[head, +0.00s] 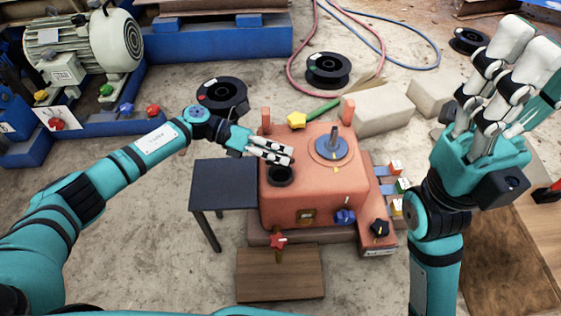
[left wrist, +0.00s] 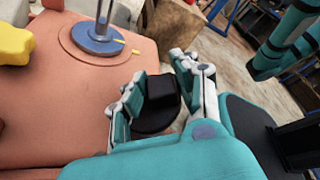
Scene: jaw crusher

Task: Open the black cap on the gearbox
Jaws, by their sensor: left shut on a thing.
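The gearbox (head: 318,205) is an orange block in the middle of the head view. Its black cap (head: 281,177) sits on the top face, near the front left corner. My left gripper (head: 286,157) reaches in from the left over the cap. In the left wrist view, the fingers (left wrist: 158,70) are shut on the cap (left wrist: 162,90), one on each side of its raised black grip. The cap's round base shows below the grip, and the fingers partly hide it. My right gripper (head: 508,62) is held up at the right with its fingers apart and empty, away from the gearbox.
A blue-grey disc with an upright rod (head: 331,148) stands on the gearbox top. A yellow knob (head: 297,120) is at its back edge, a blue knob (head: 345,216) on its front. A small dark table (head: 222,184) stands to the left. Black spools and hoses lie behind.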

